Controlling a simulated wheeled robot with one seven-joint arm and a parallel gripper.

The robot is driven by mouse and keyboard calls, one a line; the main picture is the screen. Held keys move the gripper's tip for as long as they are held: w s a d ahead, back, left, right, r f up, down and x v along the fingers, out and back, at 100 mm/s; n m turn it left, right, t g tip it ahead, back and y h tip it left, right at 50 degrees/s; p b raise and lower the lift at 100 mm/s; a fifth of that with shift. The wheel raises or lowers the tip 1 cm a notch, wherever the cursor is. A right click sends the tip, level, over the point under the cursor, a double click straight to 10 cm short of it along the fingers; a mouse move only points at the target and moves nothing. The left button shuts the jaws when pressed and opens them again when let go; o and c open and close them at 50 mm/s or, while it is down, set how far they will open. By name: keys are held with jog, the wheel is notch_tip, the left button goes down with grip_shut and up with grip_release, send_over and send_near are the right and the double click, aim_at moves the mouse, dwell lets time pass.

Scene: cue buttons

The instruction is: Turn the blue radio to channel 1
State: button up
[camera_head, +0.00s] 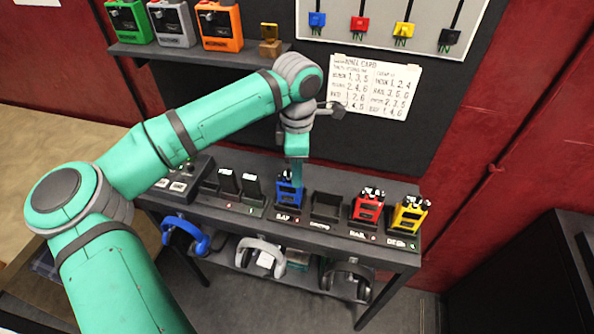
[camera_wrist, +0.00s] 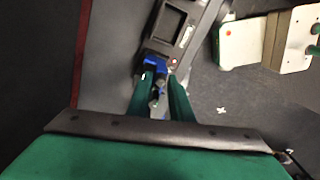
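The blue radio (camera_head: 288,194) stands upright in its slot in the front row of the dark table. My gripper (camera_head: 292,176) points down right over the radio's top, where its knobs are. In the wrist view my two green fingers (camera_wrist: 160,74) straddle the top of the blue radio (camera_wrist: 152,60). A narrow gap shows between the fingers, with small grey parts in it. Whether they press on a knob is not clear. The fingers and arm hide the radio's knobs and its channel setting.
A red radio (camera_head: 367,205) and a yellow radio (camera_head: 409,215) stand to the right, past an empty slot (camera_head: 326,207). Headsets hang below the table front. A written card (camera_head: 376,87) is on the wall behind.

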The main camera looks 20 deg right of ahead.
jog(key=shift+o, duration=0.7)
jog(key=shift+a, duration=0.1)
notch_tip(320, 180, up, 11)
jog(key=shift+w+f, duration=0.1)
jog(key=shift+f, duration=0.05)
